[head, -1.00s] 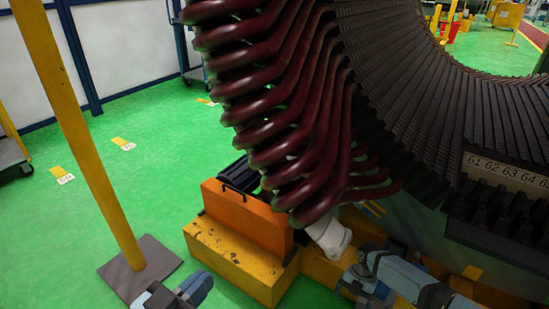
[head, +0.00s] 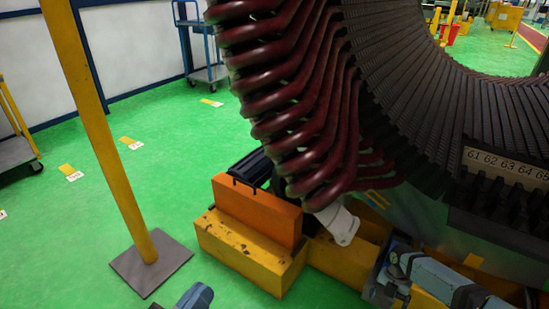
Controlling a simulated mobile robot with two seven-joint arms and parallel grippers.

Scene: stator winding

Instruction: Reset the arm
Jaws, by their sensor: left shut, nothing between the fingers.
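My left gripper (head: 192,297) shows only in part at the bottom edge of the head view, left of centre. It is shut and empty, over the green floor and apart from the stator. Blue-grey links of my arm (head: 440,275) reach in at the lower right, in front of the stator's base.
A yellow block (head: 235,250) carrying an orange box (head: 258,212) stands below the coils. A yellow post (head: 105,150) on a grey plate (head: 165,275) stands at left. A number strip (head: 505,167) is at right.

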